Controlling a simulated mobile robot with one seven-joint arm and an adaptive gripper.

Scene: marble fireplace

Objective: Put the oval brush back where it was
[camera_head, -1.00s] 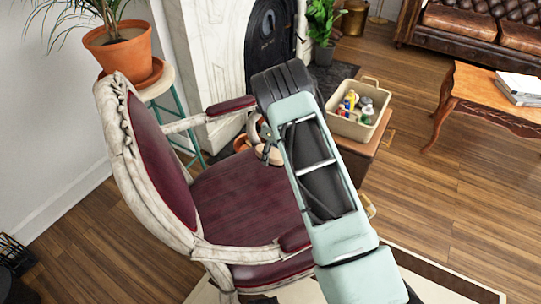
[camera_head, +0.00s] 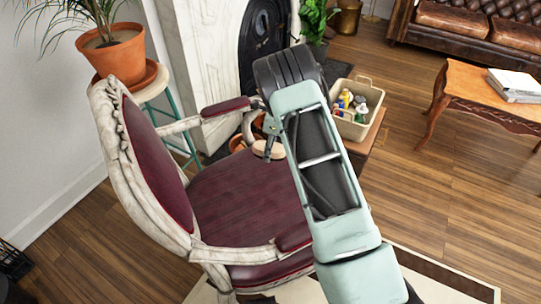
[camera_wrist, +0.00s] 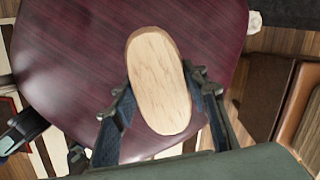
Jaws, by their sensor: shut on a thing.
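The oval brush (camera_wrist: 158,80) has a pale wooden back that faces the camera in the wrist view. My gripper (camera_wrist: 160,100) has one dark finger on each side of it and is shut on the brush. The brush is above the dark red seat of the armchair (camera_wrist: 80,50); whether it touches the seat I cannot tell. My arm hides part of that area, and the bristles are hidden.
The carved armchair back (camera_head: 150,160) and its armrests (camera_head: 225,107) stand around the seat. A beige basket of bottles (camera_head: 350,125) sits on a brown box behind my arm. A potted plant (camera_head: 115,50) stands on a stool at left. Open wooden floor lies at right.

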